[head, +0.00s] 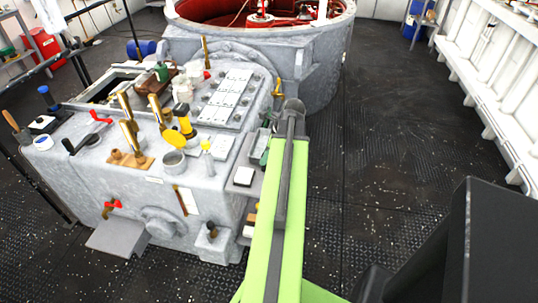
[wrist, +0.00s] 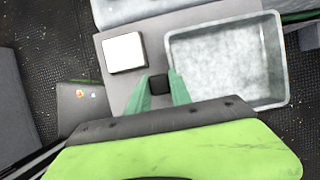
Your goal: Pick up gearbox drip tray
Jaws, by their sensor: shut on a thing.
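The gearbox drip tray, a shallow grey metal rectangular pan with raised walls, is at the upper right of the wrist view (wrist: 228,62). It looks empty. My gripper (wrist: 161,84) is at the tray's left side, its two green fingers closed about a small dark block that appears to be a grip on the tray's wall. The block partly hides behind the fingers. In the head view my green arm covers the gripper and most of the tray, beside the right side of the grey gearbox housing. Whether the tray touches the shelf under it I cannot tell.
A white-topped square block (wrist: 124,53) lies left of the tray on a grey shelf; it also shows in the head view (head: 243,176). The gearbox housing (head: 215,165) carries levers, cups and tools. The dark deck (head: 400,110) on the right is clear.

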